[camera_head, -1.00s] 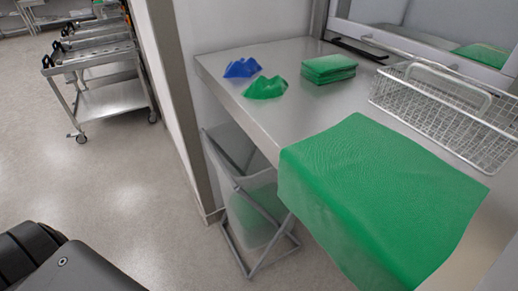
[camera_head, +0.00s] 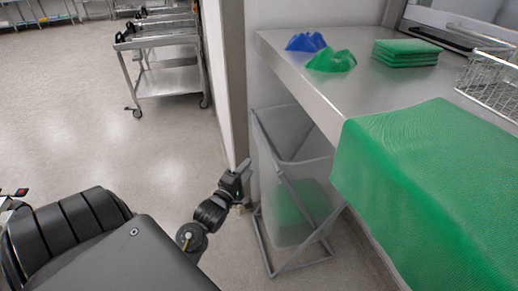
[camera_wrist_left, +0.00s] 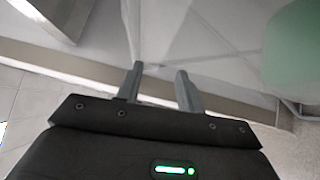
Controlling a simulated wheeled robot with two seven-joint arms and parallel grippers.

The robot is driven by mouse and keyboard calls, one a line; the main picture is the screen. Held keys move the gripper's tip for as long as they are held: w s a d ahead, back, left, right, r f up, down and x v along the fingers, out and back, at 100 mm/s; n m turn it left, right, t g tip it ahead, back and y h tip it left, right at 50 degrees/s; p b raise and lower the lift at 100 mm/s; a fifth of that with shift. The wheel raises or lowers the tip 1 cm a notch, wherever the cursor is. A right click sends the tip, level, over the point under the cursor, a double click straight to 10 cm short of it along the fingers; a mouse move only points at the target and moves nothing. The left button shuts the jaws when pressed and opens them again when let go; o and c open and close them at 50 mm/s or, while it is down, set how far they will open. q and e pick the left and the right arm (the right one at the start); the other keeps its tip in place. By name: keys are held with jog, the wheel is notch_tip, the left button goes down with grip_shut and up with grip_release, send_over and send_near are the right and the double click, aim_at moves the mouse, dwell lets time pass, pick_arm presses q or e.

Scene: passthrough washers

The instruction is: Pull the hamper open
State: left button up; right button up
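The hamper (camera_head: 292,168) stands on the floor under the counter, a grey metal frame around a translucent bag with green cloth (camera_head: 298,206) inside. Green also shows at the right of the left wrist view (camera_wrist_left: 292,55). My left gripper (camera_head: 245,168) is just left of the hamper in the head view, near the wall's end, and looks apart from the frame. In the left wrist view its two fingers (camera_wrist_left: 160,77) are spread with a gap and nothing clearly held between them. My right gripper is not in view.
The steel counter (camera_head: 325,98) overhangs the hamper and carries a blue cloth (camera_head: 306,42), a green cloth (camera_head: 331,61), a folded green stack (camera_head: 405,52), a wire basket (camera_head: 492,82) and a large green drape (camera_head: 425,180). A wall post (camera_head: 234,80) stands left of it. Floor at left is clear; carts (camera_head: 168,80) stand farther back.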

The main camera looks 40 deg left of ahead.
pick_arm(q)
jog(key=w+a+r, duration=0.1)
jog(key=w+r, duration=0.1)
jog(key=w, duration=0.3)
jog(key=w+a+r+n, duration=0.1)
jog(key=w+r, duration=0.2)
jog(key=w, duration=0.2)
jog(key=shift+a+t+y, duration=0.3)
jog(key=shift+t, duration=0.1)
grip_shut()
